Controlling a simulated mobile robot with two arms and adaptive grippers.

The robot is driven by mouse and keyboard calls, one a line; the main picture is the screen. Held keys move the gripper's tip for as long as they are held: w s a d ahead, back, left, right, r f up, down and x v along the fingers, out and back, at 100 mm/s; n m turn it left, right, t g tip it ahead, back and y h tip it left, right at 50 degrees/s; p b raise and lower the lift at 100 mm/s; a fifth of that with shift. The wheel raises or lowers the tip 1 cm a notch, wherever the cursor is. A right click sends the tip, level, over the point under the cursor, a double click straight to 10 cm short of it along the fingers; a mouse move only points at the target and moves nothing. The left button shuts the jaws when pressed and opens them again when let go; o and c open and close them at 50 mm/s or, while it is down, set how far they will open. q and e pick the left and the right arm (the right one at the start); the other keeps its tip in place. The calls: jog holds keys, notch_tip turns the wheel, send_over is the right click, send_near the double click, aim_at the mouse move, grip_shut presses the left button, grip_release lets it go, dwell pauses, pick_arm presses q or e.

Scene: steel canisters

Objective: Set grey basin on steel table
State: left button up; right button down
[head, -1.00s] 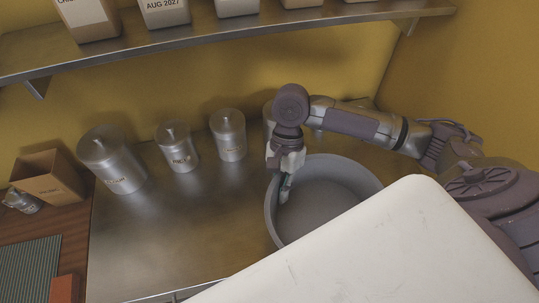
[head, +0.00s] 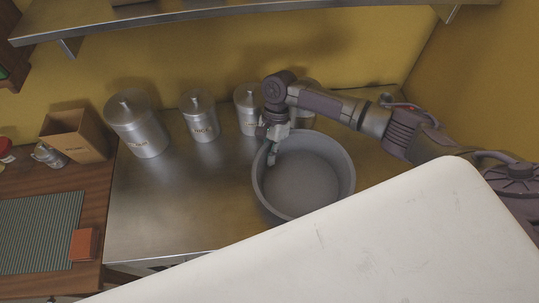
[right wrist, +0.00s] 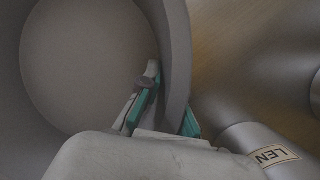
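The grey basin (head: 303,187), round and deep, is upright over the right part of the steel table (head: 190,215). I cannot tell whether its base touches the table. My right gripper (head: 273,150) is at the basin's far left rim. In the right wrist view my right gripper (right wrist: 170,105) has one finger inside and one outside the wall, shut on the wall of the basin (right wrist: 90,60). The white surface in front hides part of the table's front. My left gripper is not in view.
Several steel canisters, among them a large one (head: 137,125) and a smaller one (head: 199,117), stand along the back. A lettered canister (right wrist: 265,150) is close outside the basin. The table's left half is clear in front. A shelf (head: 200,20) hangs above.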

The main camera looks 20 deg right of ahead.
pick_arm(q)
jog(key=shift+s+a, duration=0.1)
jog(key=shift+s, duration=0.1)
pick_arm(e)
jog(key=shift+w+f, duration=0.1)
jog(key=shift+f, duration=0.15)
jog(key=shift+f, duration=0.1)
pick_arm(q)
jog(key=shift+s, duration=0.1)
pick_arm(e)
jog(key=c, duration=1.3)
grip_release()
pick_arm(q)
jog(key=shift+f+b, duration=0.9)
jog(key=shift+b, duration=0.05)
pick_arm(e)
jog(key=v, duration=1.2)
